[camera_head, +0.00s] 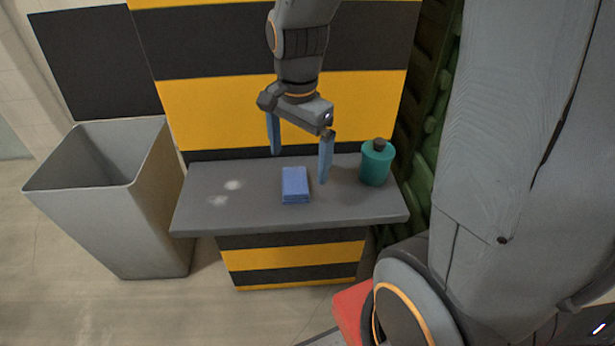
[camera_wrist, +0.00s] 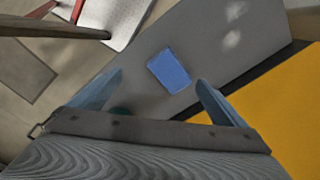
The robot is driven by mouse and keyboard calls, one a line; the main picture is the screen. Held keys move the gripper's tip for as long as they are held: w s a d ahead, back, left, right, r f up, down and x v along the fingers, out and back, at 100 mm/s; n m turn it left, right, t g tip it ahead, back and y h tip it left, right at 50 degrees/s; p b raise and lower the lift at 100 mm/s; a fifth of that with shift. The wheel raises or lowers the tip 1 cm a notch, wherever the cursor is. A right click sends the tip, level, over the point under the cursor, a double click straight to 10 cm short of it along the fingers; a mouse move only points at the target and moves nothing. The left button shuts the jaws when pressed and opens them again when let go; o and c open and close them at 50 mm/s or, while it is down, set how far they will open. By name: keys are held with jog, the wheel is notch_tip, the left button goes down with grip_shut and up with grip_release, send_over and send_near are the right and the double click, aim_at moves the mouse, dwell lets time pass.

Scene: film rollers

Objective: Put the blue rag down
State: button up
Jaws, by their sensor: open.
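The blue rag (camera_head: 295,184) is a small folded block lying flat on the grey shelf (camera_head: 240,212), near its middle. It also shows in the wrist view (camera_wrist: 169,71), beyond the fingertips. My gripper (camera_head: 299,168) is open and empty above the shelf, with its two blue fingers pointing down and spread apart. The fingers also show in the wrist view (camera_wrist: 158,82), with the rag lying in the gap ahead of them. The rag is clear of both fingers.
A teal bottle (camera_head: 376,163) with a dark cap stands on the shelf to the right of the rag. Two pale smudges (camera_head: 226,193) mark the shelf on the left. A grey bin (camera_head: 150,215) stands left of the shelf. A yellow and black striped wall (camera_head: 230,110) rises behind.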

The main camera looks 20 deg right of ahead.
jog(key=s+f+n, duration=0.2)
jog(key=s+n, duration=0.3)
jog(key=n, duration=0.7)
jog(key=shift+s+f+n+t, duration=0.25)
jog(key=shift+s+n+t, duration=0.15)
dwell(0.3)
